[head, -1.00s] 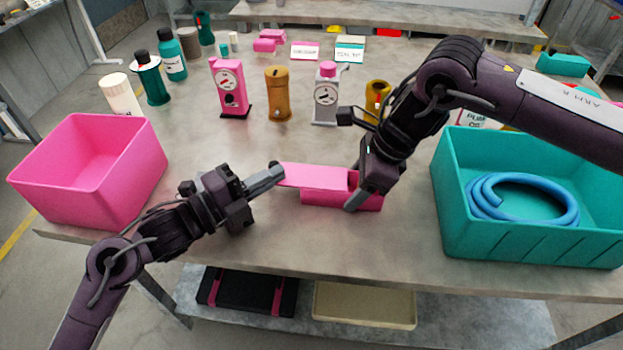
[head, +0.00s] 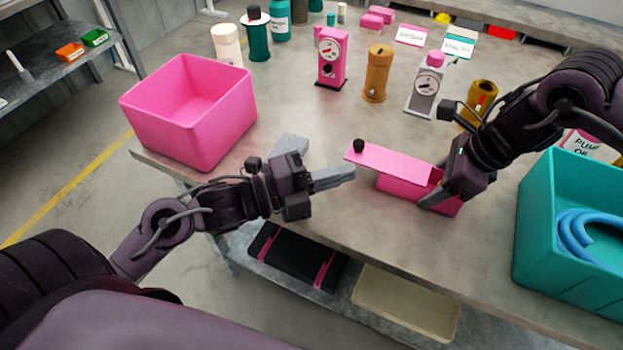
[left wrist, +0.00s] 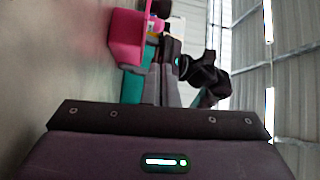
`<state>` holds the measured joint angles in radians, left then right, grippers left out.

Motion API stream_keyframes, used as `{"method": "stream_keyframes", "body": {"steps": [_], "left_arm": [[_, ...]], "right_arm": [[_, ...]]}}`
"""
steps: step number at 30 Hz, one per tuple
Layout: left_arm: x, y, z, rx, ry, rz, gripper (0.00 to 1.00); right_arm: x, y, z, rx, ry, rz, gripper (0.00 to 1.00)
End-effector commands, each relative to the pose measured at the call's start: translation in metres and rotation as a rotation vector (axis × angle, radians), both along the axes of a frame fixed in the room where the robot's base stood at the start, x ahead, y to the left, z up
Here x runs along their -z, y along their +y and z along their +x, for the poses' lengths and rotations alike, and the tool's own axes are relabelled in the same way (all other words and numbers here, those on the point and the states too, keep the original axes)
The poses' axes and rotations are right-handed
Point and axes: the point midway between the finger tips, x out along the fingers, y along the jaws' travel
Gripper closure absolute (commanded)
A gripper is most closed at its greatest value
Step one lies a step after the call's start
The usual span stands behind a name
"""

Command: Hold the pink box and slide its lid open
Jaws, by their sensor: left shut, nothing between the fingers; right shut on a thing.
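The pink box (head: 405,189) stands on the bench in the head view. Its flat pink lid (head: 390,162) is slid partly off to the left and overhangs that end. A gap into the box shows at its right end. A black knob (head: 358,146) stands on the lid's left end. My right gripper (head: 437,192) is shut on the box's right part, hiding some of it. My left gripper (head: 345,175) is shut and empty, left of the box and just below the lid's knob end, apart from it. Its grey fingers (left wrist: 162,82) show in the left wrist view.
A large pink bin (head: 150,122) stands at the bench's left edge and a teal bin (head: 540,250) with a blue hose at the right.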

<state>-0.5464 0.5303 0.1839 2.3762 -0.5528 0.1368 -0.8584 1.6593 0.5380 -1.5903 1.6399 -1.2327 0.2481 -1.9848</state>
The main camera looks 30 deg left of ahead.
Motion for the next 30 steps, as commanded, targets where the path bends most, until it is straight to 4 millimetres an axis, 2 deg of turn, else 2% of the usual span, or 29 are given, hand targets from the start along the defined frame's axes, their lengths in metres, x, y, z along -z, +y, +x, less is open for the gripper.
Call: {"method": "stream_keyframes", "body": {"steps": [3,9,21,22,27,30], "left_arm": [[0.002,0.014,-0.014,-0.001,0.004,0.002,1.00],[0.002,0.029,-0.028,0.000,0.002,-0.001,1.00],[0.001,0.033,-0.032,0.001,-0.001,-0.001,1.00],[0.001,0.033,-0.032,0.001,-0.001,-0.001,1.00],[0.002,0.033,-0.032,0.001,-0.001,-0.001,1.00],[0.002,0.033,-0.032,0.000,-0.001,-0.001,1.00]], "right_arm": [[0.000,0.000,0.000,0.000,-0.001,0.001,0.78],[-0.001,0.000,0.000,0.000,-0.001,0.001,0.78],[-0.001,0.000,0.000,0.000,-0.001,0.001,0.78],[-0.001,0.000,0.000,0.000,-0.001,0.001,0.45],[-0.001,0.000,0.000,0.000,-0.001,0.001,0.23],[0.000,0.000,0.000,0.000,-0.001,0.001,0.22]]}}
